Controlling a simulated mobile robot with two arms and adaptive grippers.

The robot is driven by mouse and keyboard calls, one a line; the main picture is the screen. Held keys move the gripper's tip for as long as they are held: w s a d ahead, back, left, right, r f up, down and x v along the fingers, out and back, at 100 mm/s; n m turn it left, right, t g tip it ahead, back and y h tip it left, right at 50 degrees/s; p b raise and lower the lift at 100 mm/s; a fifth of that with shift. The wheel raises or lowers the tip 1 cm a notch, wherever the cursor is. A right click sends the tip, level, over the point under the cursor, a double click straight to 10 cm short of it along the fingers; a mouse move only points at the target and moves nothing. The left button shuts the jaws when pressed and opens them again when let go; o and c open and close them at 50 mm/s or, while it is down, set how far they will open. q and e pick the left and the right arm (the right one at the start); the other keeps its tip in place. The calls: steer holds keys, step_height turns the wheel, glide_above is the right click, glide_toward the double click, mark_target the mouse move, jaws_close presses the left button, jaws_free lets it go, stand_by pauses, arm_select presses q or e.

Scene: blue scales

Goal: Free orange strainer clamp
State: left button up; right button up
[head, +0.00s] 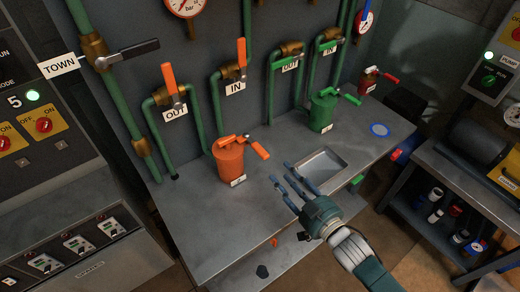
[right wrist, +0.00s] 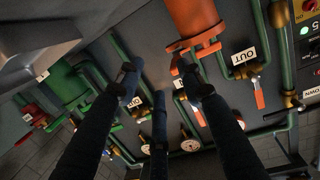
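The orange strainer (head: 230,163) stands on the grey bench, with an orange clamp lever (head: 260,150) sticking out to the right at its lid. My right gripper (head: 281,181) is to the right of and nearer than the strainer, over the bench by the sink; its fingers are spread and empty. In the right wrist view the strainer (right wrist: 195,18) appears inverted at the top, and an orange part, probably the clamp lever (right wrist: 175,66), shows near the fingertips (right wrist: 158,80). A finger partly covers it there. My left gripper is not in view.
A green strainer (head: 322,112) stands farther back right. A sink basin (head: 323,168) is set into the bench (head: 195,215). Pipes with orange-handled valves (head: 170,80) rise behind the orange strainer. Bare bench is left of the strainer.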

mark_target(254, 144)
steer(key=w+a, duration=0.2)
steer(key=w, duration=0.1)
steer(key=w+a+r+y+p, duration=0.1)
steer(key=w+a, duration=0.1)
steer(key=a, duration=0.1)
steer(key=w+a+r+n+y+p, duration=0.1)
steer(key=w+a, duration=0.1)
steer(key=w, duration=0.1)
steer(key=shift+w+a, duration=0.25)
steer(key=shift+w, duration=0.1)
steer(key=shift+c, duration=0.3)
jaws_close()
